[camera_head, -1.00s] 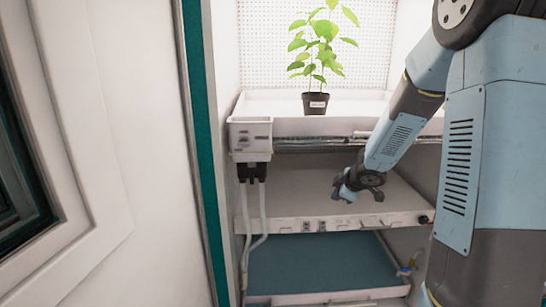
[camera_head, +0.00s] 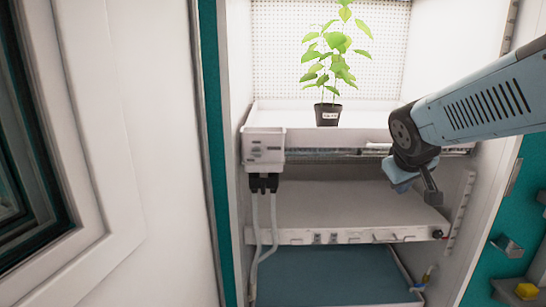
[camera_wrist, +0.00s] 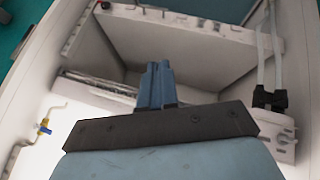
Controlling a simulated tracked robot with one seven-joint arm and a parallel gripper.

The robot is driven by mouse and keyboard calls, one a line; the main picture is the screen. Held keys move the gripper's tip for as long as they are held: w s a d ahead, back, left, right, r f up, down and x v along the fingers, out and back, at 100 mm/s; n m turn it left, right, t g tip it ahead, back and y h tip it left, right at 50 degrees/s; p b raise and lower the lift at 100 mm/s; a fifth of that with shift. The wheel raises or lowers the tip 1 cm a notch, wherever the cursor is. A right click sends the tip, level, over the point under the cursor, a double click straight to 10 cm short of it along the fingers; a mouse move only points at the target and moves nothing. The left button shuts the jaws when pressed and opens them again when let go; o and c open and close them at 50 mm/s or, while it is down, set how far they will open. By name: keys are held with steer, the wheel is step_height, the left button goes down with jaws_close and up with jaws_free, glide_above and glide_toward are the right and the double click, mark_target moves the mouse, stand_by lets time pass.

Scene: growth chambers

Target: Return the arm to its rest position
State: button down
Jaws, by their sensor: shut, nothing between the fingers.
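My arm (camera_head: 480,100) reaches in from the right edge of the head view, blue with dark joints. My gripper (camera_head: 418,190) hangs at its end, in front of the right part of the chamber, near the edge of the upper shelf tray. In the wrist view my gripper (camera_wrist: 158,75) shows its two blue fingers together, with nothing between them. It holds nothing and appears apart from the shelves.
A potted plant (camera_head: 328,115) stands on the upper tray (camera_head: 370,138). A lower shelf (camera_head: 345,237) and a blue-green mat (camera_head: 330,275) lie below. A white box with hoses (camera_head: 263,147) is at left. An open door (camera_head: 110,150) stands at far left.

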steer(key=s+a+r+m+g+y, duration=0.1)
steer(key=s+a, duration=0.4)
steer(key=s, duration=0.7)
steer(key=shift+s+m+y, duration=0.3)
steer(key=shift+m+y, duration=0.5)
steer(key=shift+y, duration=0.2)
